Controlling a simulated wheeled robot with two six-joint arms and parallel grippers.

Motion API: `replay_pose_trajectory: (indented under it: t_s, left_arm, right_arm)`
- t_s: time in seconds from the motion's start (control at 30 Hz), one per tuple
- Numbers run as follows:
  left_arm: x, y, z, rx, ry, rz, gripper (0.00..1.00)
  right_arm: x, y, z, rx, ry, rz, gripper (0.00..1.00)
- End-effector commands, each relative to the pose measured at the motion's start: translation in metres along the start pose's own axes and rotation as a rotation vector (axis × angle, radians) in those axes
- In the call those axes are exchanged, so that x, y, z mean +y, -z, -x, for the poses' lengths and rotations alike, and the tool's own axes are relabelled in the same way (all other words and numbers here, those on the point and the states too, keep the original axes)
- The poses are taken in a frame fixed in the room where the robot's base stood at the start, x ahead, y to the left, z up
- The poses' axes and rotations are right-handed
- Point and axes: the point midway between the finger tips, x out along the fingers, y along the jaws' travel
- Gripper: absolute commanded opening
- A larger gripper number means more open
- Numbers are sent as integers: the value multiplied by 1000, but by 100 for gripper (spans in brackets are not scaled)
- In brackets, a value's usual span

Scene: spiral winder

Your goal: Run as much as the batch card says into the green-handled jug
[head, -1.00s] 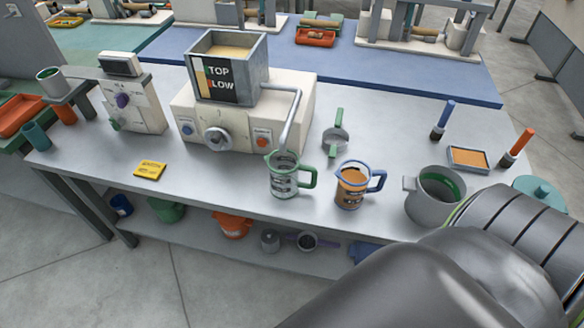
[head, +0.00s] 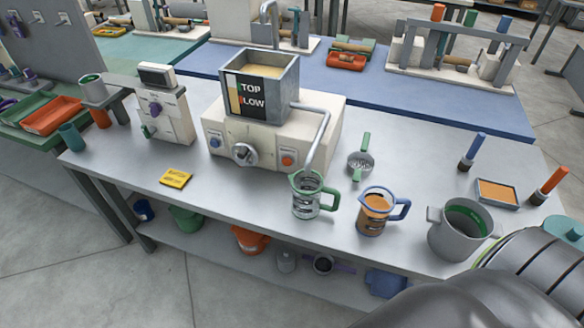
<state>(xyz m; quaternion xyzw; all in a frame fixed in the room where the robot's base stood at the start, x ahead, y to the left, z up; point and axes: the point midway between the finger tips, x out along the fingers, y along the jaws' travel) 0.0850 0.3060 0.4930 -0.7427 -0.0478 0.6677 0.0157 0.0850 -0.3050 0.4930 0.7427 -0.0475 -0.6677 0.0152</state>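The green-handled jug (head: 308,197) stands upright on the bench with its mouth under the end of the bent spout (head: 316,140). It looks grey with dark markings, and I cannot tell a fill level. The spout comes from a cream machine (head: 222,150) with a knob, a blue button and an orange button. On top is a hopper (head: 289,88) with pale contents and a panel reading "TOP" and apparently "LOW". A yellow card (head: 175,178) lies left of the machine; its text is too small to read. Neither gripper is in view.
A blue-handled jug (head: 373,216) with orange contents stands right of the green-handled jug. A dial unit (head: 163,117) stands left. The bench's front left is mostly clear.

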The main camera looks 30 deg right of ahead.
Motion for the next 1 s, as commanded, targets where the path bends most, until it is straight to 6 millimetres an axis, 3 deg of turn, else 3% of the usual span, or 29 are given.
replay_pose_trajectory:
  t_s: [0.03,0.3,1.0]
  left_arm:
    - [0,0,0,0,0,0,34]
    - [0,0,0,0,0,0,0]
    - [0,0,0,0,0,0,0]
  right_arm:
    - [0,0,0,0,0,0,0]
    - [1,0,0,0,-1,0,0]
    - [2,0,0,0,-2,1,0]
